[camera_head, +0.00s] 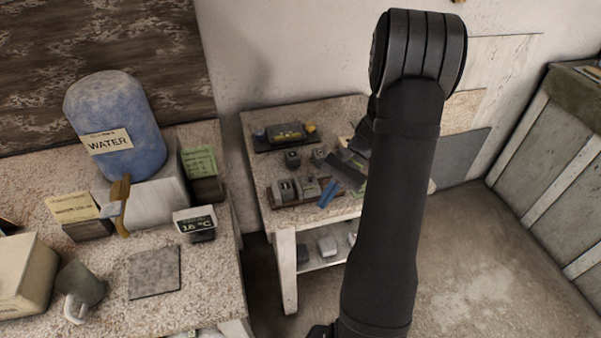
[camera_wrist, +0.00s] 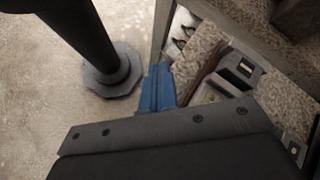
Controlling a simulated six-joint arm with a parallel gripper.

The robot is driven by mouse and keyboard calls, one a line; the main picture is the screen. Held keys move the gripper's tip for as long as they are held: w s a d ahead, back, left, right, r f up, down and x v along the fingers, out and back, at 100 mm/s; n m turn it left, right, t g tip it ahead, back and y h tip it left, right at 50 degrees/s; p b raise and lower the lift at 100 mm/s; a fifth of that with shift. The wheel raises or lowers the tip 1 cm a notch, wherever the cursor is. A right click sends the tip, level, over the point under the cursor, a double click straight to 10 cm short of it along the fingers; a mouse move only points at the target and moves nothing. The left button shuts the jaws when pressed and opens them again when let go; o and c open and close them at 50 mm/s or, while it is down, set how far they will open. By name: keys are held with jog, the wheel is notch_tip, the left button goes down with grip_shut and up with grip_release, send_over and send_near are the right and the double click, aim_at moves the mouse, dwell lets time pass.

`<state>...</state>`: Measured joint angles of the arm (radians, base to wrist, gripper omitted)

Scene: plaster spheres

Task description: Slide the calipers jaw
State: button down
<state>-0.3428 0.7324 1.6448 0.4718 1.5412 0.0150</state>
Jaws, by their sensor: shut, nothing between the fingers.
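My gripper (camera_head: 325,198) has blue fingers, which are shut with nothing between them. In the camera_head view it points down over the front edge of the small table (camera_head: 352,208). The gripper also shows in the camera_wrist view (camera_wrist: 158,76), beside the table's edge. A brown board (camera_head: 284,203) with small grey devices (camera_head: 306,186) lies just left of the fingers. In the camera_wrist view a grey device (camera_wrist: 240,68) lies to the right of the fingers. I cannot tell which thing is the calipers; my arm hides part of the table.
A dark tray (camera_head: 286,136) with yellow items stands at the table's back. Grey items (camera_head: 327,246) lie on the lower shelf. On the left bench are a blue WATER container (camera_head: 117,125), a small display (camera_head: 196,222) and a mug (camera_head: 80,287). The floor right of my arm is clear.

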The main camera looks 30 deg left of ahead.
jog(key=s+a+n+t+h, duration=0.1)
jog(key=n+t+h, duration=0.1)
jog(key=n, duration=0.2)
jog(key=s+a+r+n+t+h, duration=0.1)
jog(key=a+n+t+h, duration=0.1)
jog(key=n, duration=0.3)
jog(key=s+a+r+n+t+h, duration=0.1)
jog(key=a+n+t+h, duration=0.1)
jog(key=n+h, duration=0.2)
jog(key=shift+s+n, duration=0.25)
jog(key=shift+n, duration=0.15)
jog(key=s+a+r+n+t, duration=0.2)
jog(key=a+r+n+t, duration=0.75)
jog(key=n, duration=0.45)
send_near(309, 179)
jog(key=f, duration=0.1)
jog(key=s+f, duration=0.1)
jog(key=f, duration=0.1)
jog(key=shift+a+f+t, duration=0.15)
jog(key=shift+a+t, duration=0.05)
jog(key=shift+t, duration=0.05)
jog(key=shift+w+d+f, duration=0.3)
jog(key=shift+w+d, duration=0.45)
jog(key=shift+w, duration=0.25)
jog(key=shift+w+d+f, duration=0.15)
jog(key=shift+w+d, duration=0.3)
jog(key=shift+w, duration=0.2)
